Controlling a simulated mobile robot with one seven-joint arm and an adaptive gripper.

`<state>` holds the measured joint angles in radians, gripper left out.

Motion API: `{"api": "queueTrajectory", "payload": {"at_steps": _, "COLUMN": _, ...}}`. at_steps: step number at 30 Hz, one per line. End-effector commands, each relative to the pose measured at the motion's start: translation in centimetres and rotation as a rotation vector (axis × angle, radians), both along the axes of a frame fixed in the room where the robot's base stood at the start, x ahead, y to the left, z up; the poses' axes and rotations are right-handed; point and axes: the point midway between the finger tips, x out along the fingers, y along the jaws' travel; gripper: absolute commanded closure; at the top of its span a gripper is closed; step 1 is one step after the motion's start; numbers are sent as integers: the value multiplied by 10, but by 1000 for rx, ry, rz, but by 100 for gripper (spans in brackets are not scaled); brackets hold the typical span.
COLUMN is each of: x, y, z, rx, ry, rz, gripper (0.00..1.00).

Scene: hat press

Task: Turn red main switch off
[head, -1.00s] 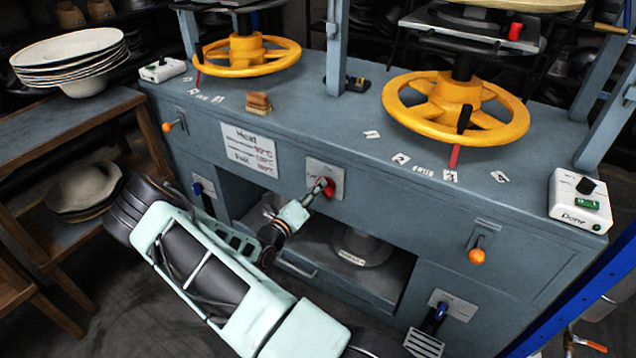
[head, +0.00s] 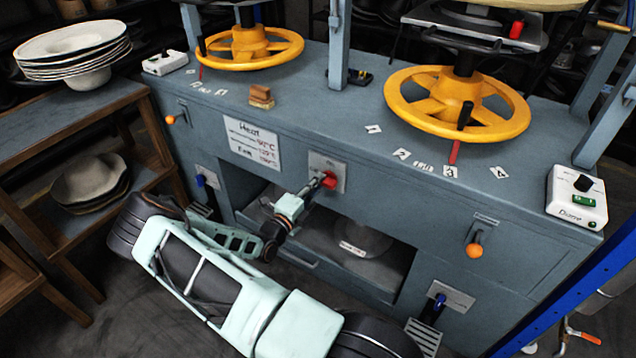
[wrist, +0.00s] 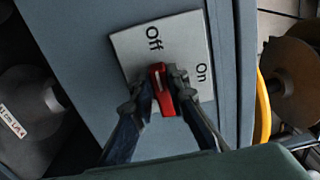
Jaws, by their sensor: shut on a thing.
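The red main switch (head: 329,180) is a knob on a pale plate (head: 318,160) on the grey-blue press front. In the wrist view, the red switch (wrist: 160,78) sits between my fingertips, and the plate (wrist: 128,45) reads "Off" and "On". The white mark on the knob points roughly toward "Off". My gripper (head: 317,184) reaches the switch from the lower left and is shut on it; it also shows in the wrist view (wrist: 163,98), with one finger on each side. The fingers hide the knob's sides.
An open bay (head: 375,262) lies below the switch. Orange-knobbed levers (head: 474,250) and blue-handled switches (head: 438,303) are on the same front. Yellow wheels (head: 458,105) stand above.

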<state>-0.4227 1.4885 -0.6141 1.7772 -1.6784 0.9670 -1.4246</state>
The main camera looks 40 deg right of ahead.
Motion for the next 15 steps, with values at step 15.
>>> {"api": "queueTrajectory", "payload": {"at_steps": 15, "x": -1, "y": 0, "z": -2, "rx": -4, "ry": 16, "rz": -1, "gripper": 84}}
